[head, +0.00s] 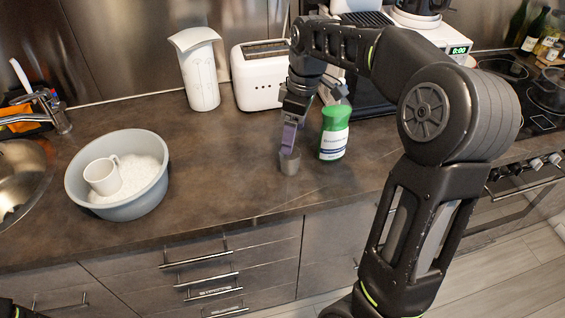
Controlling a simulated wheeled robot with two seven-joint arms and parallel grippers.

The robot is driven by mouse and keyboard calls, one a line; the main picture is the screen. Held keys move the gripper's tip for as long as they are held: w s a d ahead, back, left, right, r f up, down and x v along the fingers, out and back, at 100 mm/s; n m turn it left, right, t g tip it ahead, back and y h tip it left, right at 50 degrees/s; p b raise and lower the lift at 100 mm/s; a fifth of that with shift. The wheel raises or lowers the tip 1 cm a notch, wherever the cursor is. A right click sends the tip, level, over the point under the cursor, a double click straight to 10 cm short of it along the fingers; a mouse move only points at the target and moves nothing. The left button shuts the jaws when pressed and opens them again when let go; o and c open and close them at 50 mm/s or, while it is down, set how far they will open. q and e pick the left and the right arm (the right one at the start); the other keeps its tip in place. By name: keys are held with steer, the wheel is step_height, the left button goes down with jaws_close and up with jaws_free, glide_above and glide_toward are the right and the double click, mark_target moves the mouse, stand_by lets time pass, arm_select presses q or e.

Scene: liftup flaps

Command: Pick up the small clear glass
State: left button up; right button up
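The small clear glass (289,164) stands upright on the brown countertop, left of a green bottle. It looks greyish and see-through. My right gripper (290,149) points down at it from above, with its purplish fingers at the glass's rim. The fingers overlap the top of the glass in the picture. I cannot tell whether they touch it or how far apart they are. My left gripper is not in view.
The green bottle (334,132) with a white label stands close to the right of the glass. A grey bowl (142,203) holding a white mug (103,176) sits at left. A white toaster (258,90) and white pitcher (200,80) stand behind. The counter between bowl and glass is clear.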

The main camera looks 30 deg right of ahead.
mark_target(290, 162)
steer(key=shift+w+f, duration=0.2)
steer(key=shift+f, duration=0.1)
steer(key=shift+r, duration=0.1)
steer(key=shift+s+r, duration=0.1)
steer(key=shift+s, duration=0.05)
steer(key=shift+w+a+f, duration=0.1)
steer(key=shift+w+f, duration=0.1)
steer(key=shift+f, duration=1.15)
steer(key=shift+f, duration=0.1)
step_height(290, 162, down, 4)
steer(key=shift+w+f+p, duration=0.1)
steer(key=shift+w+p, duration=0.05)
steer(key=shift+p, duration=0.6)
steer(key=shift+f, duration=0.4)
